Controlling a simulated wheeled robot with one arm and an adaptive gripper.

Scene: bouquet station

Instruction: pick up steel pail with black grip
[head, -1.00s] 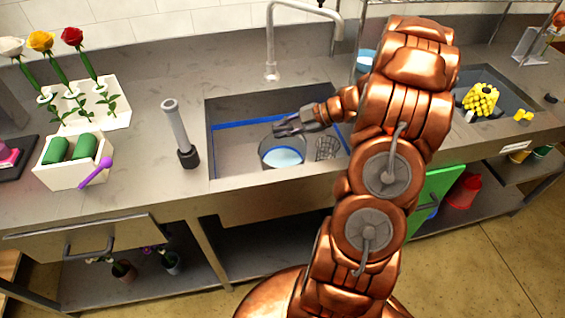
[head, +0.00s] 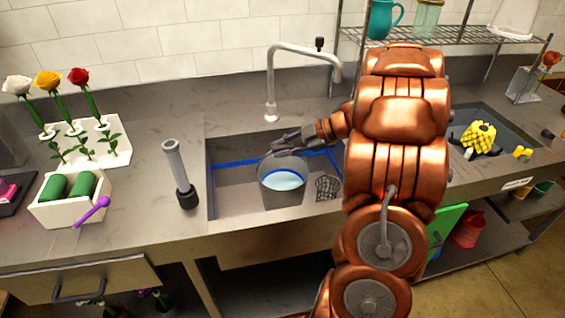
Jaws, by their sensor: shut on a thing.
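The steel pail (head: 283,196) is grey and round, with light blue water inside. It shows over the left sink basin (head: 234,190), in front of the tap. My gripper (head: 284,146) is at the pail's back upper edge, reaching in from the right, and is shut on the pail by its grip. The black grip itself is mostly hidden by the fingers. The pail looks upright, its rim roughly level with the basin's middle. Whether its base is clear of the basin floor is hard to tell.
A tap (head: 270,85) arches behind the pail. A wire mesh cup (head: 327,187) stands close to its right. A grey-handled tool (head: 180,170) stands upright left of the basin. A white box with green rolls (head: 70,208) and a flower rack (head: 108,147) are further left.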

